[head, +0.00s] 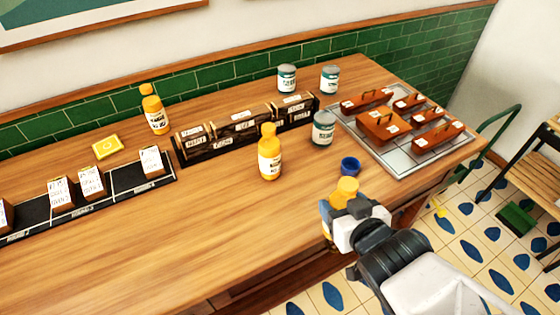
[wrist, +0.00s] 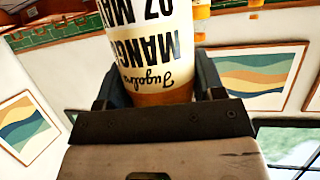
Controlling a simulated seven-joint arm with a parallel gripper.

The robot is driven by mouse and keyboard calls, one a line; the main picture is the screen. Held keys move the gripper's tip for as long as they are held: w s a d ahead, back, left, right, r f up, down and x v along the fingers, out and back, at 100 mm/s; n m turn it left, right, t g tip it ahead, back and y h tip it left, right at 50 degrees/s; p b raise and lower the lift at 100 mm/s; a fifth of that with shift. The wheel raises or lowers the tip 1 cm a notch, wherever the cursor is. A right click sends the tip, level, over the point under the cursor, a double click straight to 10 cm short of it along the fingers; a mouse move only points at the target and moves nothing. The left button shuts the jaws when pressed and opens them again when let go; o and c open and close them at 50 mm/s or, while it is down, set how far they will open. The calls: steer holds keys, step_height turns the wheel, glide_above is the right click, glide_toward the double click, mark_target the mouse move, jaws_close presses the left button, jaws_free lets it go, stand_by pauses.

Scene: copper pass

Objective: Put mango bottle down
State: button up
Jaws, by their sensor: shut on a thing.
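My gripper (head: 340,206) is at the front edge of the wooden counter, right of centre in the head view. It is shut on the mango bottle, whose orange part (head: 346,186) shows just beyond the hand. In the wrist view the bottle (wrist: 150,50) stands between the dark fingers, its white label reading "MANGO" upside down. Its far end is out of that view. In the head view the hand hides much of it, and I cannot tell whether it touches the counter.
Similar orange bottles stand at centre (head: 270,160) and back left (head: 156,115). Grey-green tins (head: 323,128) and a tray (head: 400,168) of brown boxes lie farther right. The front left counter is clear.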

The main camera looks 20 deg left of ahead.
mark_target(349, 183)
steer(key=shift+r, duration=0.1)
step_height(349, 183, up, 10)
steer(key=shift+r, duration=0.15)
steer(key=shift+w+a+r+n+y, duration=0.3)
steer(key=shift+w+a+r, duration=0.4)
steer(key=shift+a, duration=0.15)
steer(key=w+a+r+n+g+y, duration=0.25)
steer(key=w+a, duration=0.25)
steer(key=a, duration=0.4)
steer(key=w+a+r+n+g+y, duration=0.1)
steer(key=w+a+r+n+g, duration=0.25)
steer(key=w+a, duration=0.4)
steer(key=w+a+r+n+g+y, duration=0.2)
steer(key=w+a+r+n+g, duration=0.15)
steer(key=a, duration=0.65)
steer(key=w+a+f+n+g+h, duration=0.1)
steer(key=w+a+f+n+g, duration=0.2)
steer(key=a, duration=0.4)
steer(key=w+a+f+n+g+h, duration=0.1)
steer(key=a+f+n+g, duration=0.1)
steer(key=a+f+g, duration=0.3)
steer(key=w+a+f+n+g+h, duration=0.1)
steer(key=w+a+f+n, duration=0.2)
steer(key=a, duration=0.5)
steer(key=shift+s+a+f, duration=0.1)
steer(key=shift+s+f, duration=0.05)
steer(key=shift+f, duration=2.4)
